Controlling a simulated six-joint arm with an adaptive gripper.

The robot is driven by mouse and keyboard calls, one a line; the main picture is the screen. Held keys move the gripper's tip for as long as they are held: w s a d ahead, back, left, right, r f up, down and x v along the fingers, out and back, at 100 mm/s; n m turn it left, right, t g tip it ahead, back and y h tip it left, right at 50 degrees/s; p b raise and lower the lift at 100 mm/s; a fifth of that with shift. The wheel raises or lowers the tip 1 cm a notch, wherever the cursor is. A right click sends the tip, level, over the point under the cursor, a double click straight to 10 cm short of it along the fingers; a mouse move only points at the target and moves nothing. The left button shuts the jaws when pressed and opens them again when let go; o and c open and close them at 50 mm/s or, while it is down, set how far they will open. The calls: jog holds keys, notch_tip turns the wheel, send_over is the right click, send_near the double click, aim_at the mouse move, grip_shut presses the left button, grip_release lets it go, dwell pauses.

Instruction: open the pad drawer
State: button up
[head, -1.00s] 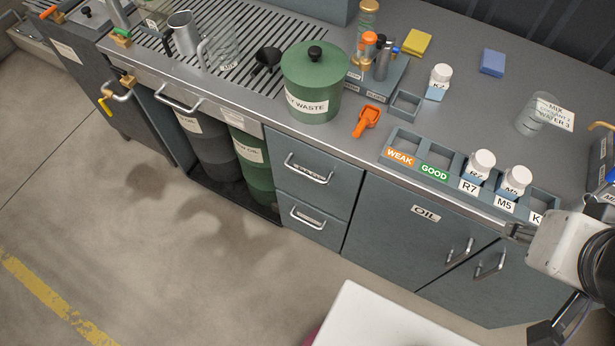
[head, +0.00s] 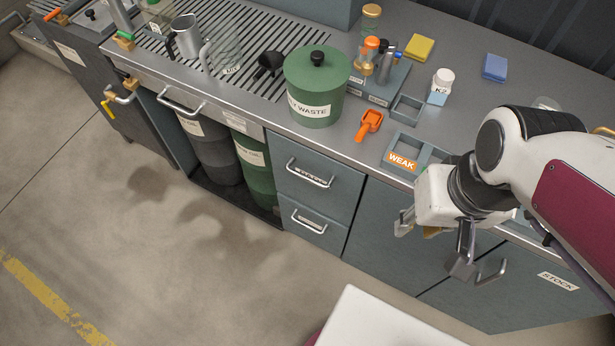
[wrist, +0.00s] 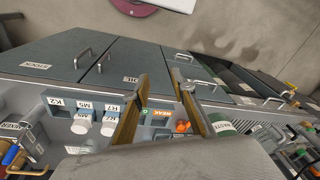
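Two grey drawers, one above the other, sit in the counter front between the barrel bay and the oil cupboard. The upper drawer (head: 322,190) and the lower drawer (head: 312,228) each have a silver bar handle, and both are closed. Their labels are too small to read, so I cannot tell which is the pad drawer. My gripper (head: 432,243) is open and empty, to the right of the drawers in front of the oil cupboard. In the wrist view my gripper (wrist: 161,76) has its fingers spread, with the upper drawer handle (wrist: 200,84) beyond the right finger.
A green waste bin (head: 314,88), an orange scoop (head: 369,124) and a labelled rack (head: 403,160) stand on the counter above. Barrels (head: 255,170) fill the bay to the left. A white surface (head: 385,322) lies at the bottom. Floor before the drawers is clear.

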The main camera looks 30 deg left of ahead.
jog(key=s+a+f+n+g+y, duration=0.1)
jog(key=s+a+f+n, duration=0.15)
jog(key=a+f, duration=0.8)
jog(key=s+a+f+n+g, duration=0.1)
jog(key=s+a+f+n, duration=0.15)
jog(key=a+f, duration=0.75)
jog(key=s+a+f+n+t, duration=0.3)
jog(key=a+f+t, duration=0.2)
jog(key=a+f, duration=0.8)
jog(key=w+d+f+n+t, duration=0.2)
jog(key=w+d+f+t, duration=0.25)
jog(key=w+t, duration=0.2)
jog(key=w+d+r+n+t+h, duration=0.2)
jog(key=w+r+t, duration=0.3)
jog(key=r, duration=0.6)
jog(key=shift+w+d+r+n, duration=0.25)
jog(key=shift+w+r+n, duration=0.15)
jog(key=shift+w, duration=0.15)
